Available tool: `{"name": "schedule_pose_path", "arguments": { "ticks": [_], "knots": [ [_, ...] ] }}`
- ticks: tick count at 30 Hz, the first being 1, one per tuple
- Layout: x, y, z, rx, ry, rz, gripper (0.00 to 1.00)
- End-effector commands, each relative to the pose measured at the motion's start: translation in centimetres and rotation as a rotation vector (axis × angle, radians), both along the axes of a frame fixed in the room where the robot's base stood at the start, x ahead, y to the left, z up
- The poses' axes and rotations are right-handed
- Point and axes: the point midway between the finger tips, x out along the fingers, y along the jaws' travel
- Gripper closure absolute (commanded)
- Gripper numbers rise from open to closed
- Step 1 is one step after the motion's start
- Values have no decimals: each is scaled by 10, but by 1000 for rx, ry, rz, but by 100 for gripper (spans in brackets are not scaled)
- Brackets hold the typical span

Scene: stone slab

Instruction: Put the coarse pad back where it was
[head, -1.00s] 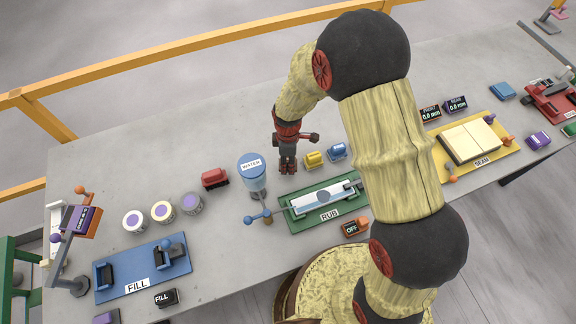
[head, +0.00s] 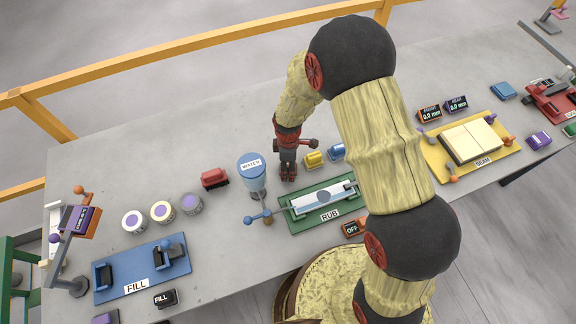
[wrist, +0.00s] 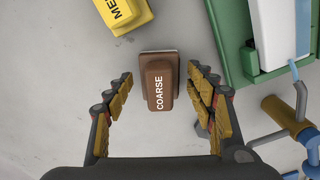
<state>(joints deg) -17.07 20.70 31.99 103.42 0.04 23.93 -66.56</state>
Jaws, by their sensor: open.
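The coarse pad (wrist: 158,82) is a brown block with the white word COARSE. In the wrist view it sits on the grey slab, between the two open fingers of my gripper (wrist: 160,88), with a gap visible on each side. In the head view my gripper (head: 288,174) points down at the slab behind the green RUB station, and the coarse pad cannot be made out there. The yellow pad (head: 314,159), partly marked in the wrist view (wrist: 122,10), and a blue pad (head: 336,152) stand to the right of my gripper in the head view.
The green RUB station (head: 292,226) is close in front, with a blue-knobbed lever. The slab behind my gripper is clear.

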Motion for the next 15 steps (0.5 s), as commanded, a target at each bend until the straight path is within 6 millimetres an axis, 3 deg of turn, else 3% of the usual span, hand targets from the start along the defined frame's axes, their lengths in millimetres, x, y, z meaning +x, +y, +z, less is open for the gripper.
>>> {"name": "schedule_pose_path", "arguments": {
  "ticks": [8,15],
  "knots": [
    [0,0,3,0,0,0,44],
    [2,1,39,1,-5,0,44]
  ]
}}
